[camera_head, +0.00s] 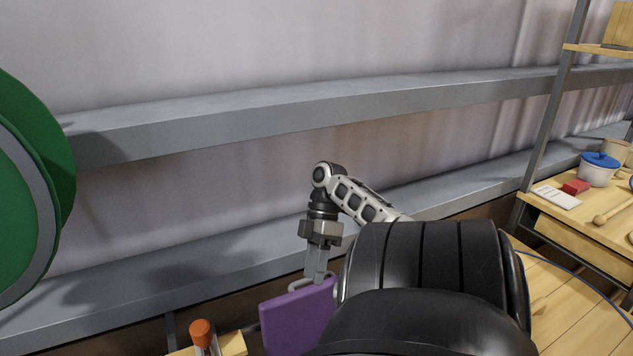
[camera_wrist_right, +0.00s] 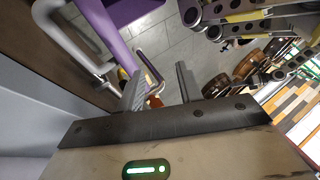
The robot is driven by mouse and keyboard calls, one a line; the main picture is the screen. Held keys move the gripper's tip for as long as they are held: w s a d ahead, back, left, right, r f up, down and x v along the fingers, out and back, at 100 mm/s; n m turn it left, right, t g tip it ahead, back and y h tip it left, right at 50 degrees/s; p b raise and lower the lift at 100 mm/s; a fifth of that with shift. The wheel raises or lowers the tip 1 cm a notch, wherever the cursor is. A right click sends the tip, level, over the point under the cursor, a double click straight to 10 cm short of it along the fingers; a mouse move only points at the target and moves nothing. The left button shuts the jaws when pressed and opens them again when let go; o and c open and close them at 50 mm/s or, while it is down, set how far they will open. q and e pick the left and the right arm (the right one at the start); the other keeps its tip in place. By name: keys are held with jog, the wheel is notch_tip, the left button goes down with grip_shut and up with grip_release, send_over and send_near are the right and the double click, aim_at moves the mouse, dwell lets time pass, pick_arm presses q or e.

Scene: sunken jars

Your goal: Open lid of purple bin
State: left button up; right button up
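A purple panel (camera_head: 300,318), which looks like the purple bin's lid, stands tilted up at the lower middle of the head view. A pale grey handle loop (camera_head: 297,286) shows at its upper edge. My right gripper (camera_head: 318,272) points down just above that edge, close to the handle; contact is unclear. In the right wrist view my right gripper (camera_wrist_right: 160,70) has its two fingers apart. Purple parts (camera_wrist_right: 127,10) and bent grey tubes (camera_wrist_right: 152,36) lie beyond the fingertips. The rest of the bin is hidden. My left gripper is not in view.
Long grey shelves (camera_head: 290,118) run along the back wall. A big green round object (camera_head: 45,150) fills the left edge. An orange-topped item (camera_head: 202,333) stands left of the panel. A wooden table with a blue-lidded pot (camera_head: 598,170) is at right.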

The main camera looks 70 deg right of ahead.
jog(key=a, duration=0.1)
jog(key=s+a+r+p, duration=0.1)
jog(key=a, duration=0.1)
jog(key=s+a+r, duration=0.1)
jog(key=shift+s+a+r, duration=0.1)
jog(key=shift+a+r, duration=0.05)
jog(key=shift+a, duration=0.25)
jog(key=s+a+f+m+g+h, duration=0.15)
jog(key=a+f+h, duration=0.35)
jog(key=a+f, duration=0.8)
jog(key=w+a+r+m+t+h, duration=0.1)
jog(key=w+a+r+m+t, duration=0.2)
jog(key=a, duration=0.5)
jog(key=w+a+r+m+t, duration=0.1)
jog(key=a+r+m+t, duration=0.15)
jog(key=a+r, duration=0.45)
jog(key=w+a+f+n+t+y, duration=0.1)
jog(key=w+a+f+t+y, duration=0.1)
jog(key=w+a+f+t, duration=0.3)
jog(key=shift+w+a+t+y+p, duration=0.4)
jog(key=shift+w+a+t, duration=0.35)
jog(key=shift+t, duration=0.35)
